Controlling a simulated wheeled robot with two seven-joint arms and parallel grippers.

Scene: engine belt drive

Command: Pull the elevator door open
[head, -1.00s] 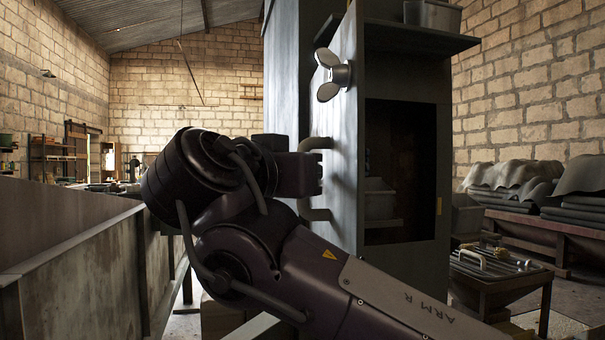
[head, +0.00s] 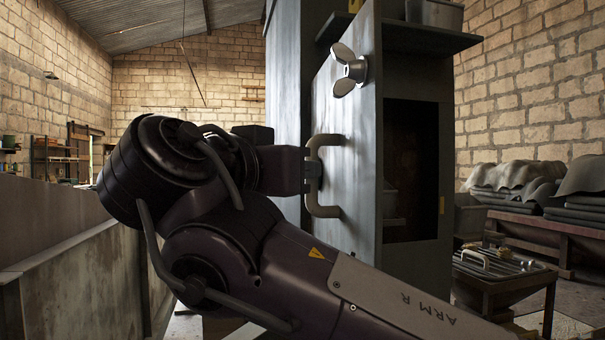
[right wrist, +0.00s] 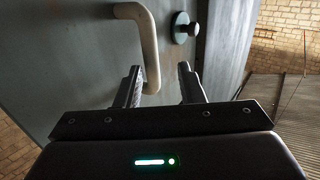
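The elevator door (head: 352,150) is a tall grey metal panel with a beige D-shaped handle (head: 324,211) near its left edge. A metal wing knob (head: 349,71) sits above the handle. My right gripper (head: 314,172) is at the handle's upright bar. That gripper (right wrist: 160,85) is open, not closed on the bar. A round knob (right wrist: 182,27) shows beyond the right finger. My left gripper is out of view.
A dark opening (head: 412,170) in the grey housing lies right of the door. A low metal wall (head: 70,265) runs along the left. A small table (head: 500,268) with metal parts stands at lower right, with a covered bench (head: 530,215) behind it.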

